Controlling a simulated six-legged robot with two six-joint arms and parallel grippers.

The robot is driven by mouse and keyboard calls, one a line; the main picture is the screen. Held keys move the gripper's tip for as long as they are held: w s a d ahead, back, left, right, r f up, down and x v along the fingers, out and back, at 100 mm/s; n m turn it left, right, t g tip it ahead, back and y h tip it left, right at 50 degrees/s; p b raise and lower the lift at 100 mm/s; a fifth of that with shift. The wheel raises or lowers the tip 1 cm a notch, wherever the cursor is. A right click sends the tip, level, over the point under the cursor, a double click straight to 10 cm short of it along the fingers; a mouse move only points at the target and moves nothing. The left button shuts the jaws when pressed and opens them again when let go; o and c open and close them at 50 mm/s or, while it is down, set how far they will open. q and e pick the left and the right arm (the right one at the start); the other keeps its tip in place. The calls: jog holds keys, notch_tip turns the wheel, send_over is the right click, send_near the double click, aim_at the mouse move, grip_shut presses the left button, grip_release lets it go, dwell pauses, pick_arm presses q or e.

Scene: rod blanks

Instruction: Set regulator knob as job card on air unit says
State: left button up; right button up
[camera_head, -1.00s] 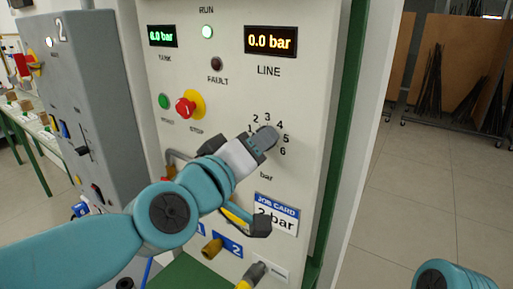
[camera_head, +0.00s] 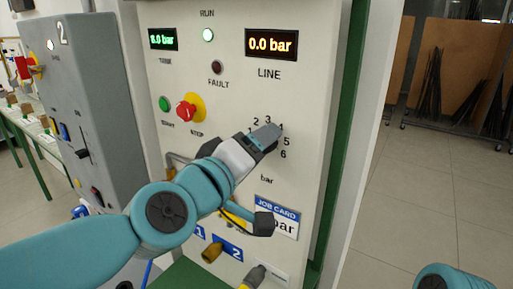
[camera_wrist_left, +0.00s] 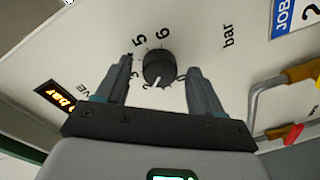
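The air unit's panel (camera_head: 230,100) faces me. The regulator knob (camera_wrist_left: 158,67) is round and dark with a white mark, which points down in the wrist view; I cannot tell at which number. My left gripper (camera_wrist_left: 160,72) is open, its fingers on either side of the knob with gaps showing. In the head view the left gripper (camera_head: 270,134) hides the knob and part of its scale. The job card (camera_head: 276,214) is below; its number is covered there, but a 2 shows partly on the card in the wrist view (camera_wrist_left: 285,15). My right gripper is out of view.
The LINE display (camera_head: 271,43) reads 0.0 bar; the TANK display (camera_head: 163,39) seems to read 8.0 bar. A red stop button (camera_head: 186,111) and green start button (camera_head: 165,104) sit left of the knob. Valve fittings labelled 1 and 2 (camera_head: 228,246) are below.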

pick_arm(q)
jog(key=p+v, duration=0.4)
jog(key=v, duration=1.2)
jog(key=shift+s, duration=0.15)
